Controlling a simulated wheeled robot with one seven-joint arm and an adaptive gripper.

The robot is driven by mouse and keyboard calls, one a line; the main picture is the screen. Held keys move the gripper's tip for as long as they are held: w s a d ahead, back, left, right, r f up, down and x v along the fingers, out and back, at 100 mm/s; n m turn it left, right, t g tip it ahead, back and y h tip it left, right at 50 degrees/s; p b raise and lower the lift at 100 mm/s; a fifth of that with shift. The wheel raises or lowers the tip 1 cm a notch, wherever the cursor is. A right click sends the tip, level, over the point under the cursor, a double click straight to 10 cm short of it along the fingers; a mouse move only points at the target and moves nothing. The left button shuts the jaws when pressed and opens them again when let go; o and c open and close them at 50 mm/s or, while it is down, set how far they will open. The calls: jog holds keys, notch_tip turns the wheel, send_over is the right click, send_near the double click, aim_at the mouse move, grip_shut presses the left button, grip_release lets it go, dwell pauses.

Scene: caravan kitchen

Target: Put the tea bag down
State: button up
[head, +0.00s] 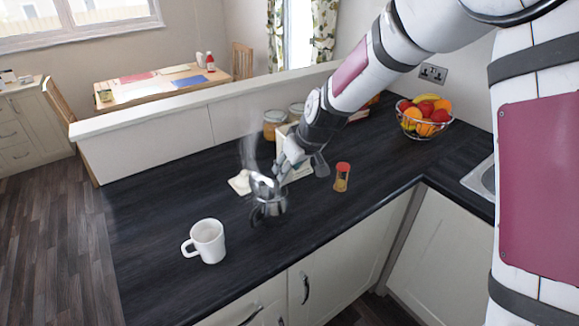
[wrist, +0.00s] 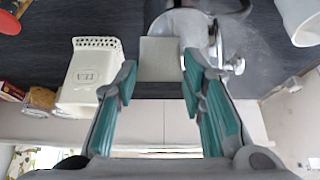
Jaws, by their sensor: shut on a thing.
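The tea bag (wrist: 160,58), a flat pale grey-beige square, is between my fingertips in the wrist view. My gripper (wrist: 158,80) is shut on it, with a teal-padded finger at each side. In the head view my gripper (head: 287,160) is above the counter, just behind and above a shiny metal pot (head: 268,205). The tea bag cannot be made out clearly in the head view. The pot also shows beyond the tea bag in the wrist view (wrist: 195,25). Steam rises by the pot.
A white mug (head: 207,241) stands front left. A small cream-coloured item (head: 240,183) lies left of my gripper. A cream TEA canister (wrist: 92,75) is close beside my left finger. A red-lidded jar (head: 342,177) and a fruit basket (head: 424,118) stand right.

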jog(key=shift+f, duration=0.15)
jog(key=shift+f, duration=0.35)
jog(key=shift+f, duration=0.1)
jog(key=o, duration=0.6)
jog(key=shift+o, duration=0.2)
